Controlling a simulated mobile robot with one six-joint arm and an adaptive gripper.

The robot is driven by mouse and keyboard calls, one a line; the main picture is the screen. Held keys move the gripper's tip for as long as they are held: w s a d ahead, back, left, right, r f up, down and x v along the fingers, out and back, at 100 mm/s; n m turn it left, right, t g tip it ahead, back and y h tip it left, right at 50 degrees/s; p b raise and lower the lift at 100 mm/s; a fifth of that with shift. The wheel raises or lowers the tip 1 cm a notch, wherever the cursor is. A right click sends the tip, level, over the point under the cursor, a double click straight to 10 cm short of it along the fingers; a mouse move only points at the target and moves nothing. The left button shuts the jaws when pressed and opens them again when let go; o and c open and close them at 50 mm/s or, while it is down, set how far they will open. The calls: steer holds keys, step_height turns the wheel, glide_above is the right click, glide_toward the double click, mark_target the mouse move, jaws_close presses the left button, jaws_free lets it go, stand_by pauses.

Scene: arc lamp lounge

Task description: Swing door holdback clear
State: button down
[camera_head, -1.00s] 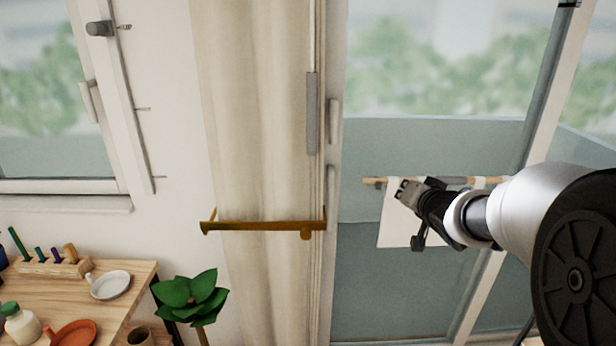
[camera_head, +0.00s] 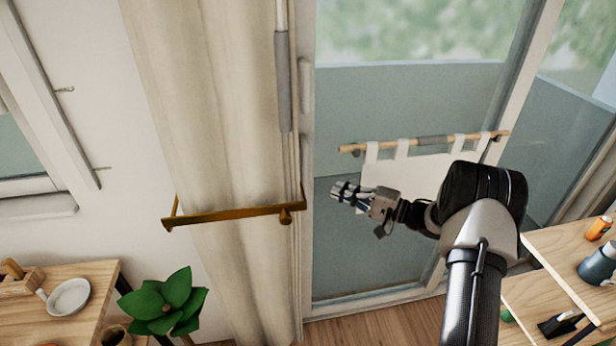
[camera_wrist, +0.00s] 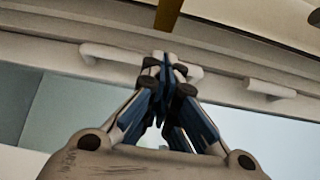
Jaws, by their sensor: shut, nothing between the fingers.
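The holdback is a brass-coloured bar (camera_head: 235,214) lying level across the cream curtain (camera_head: 200,110) in the head view. It has a bracket at its left end and a small knob (camera_head: 286,216) near its right end. My gripper (camera_head: 338,190) is shut and empty, to the right of the knob and apart from it in the picture, in front of the glass door. In the wrist view, the closed fingertips (camera_wrist: 167,62) point at pale door framing, and a brass piece (camera_wrist: 168,14) shows at the top edge, probably part of the holdback.
The glass door (camera_head: 400,90) has a wooden rod (camera_head: 425,142) with a white cloth (camera_head: 425,170) hanging by loops. A potted plant (camera_head: 165,302) and a wooden table (camera_head: 75,320) stand lower left. Wooden shelves (camera_head: 560,250) with small items are lower right. White handles (camera_wrist: 110,55) show in the wrist view.

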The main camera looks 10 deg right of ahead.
steer(key=b+x, duration=0.3)
steer(key=x, duration=0.7)
steer(key=shift+s, duration=0.15)
stand_by(0.4)
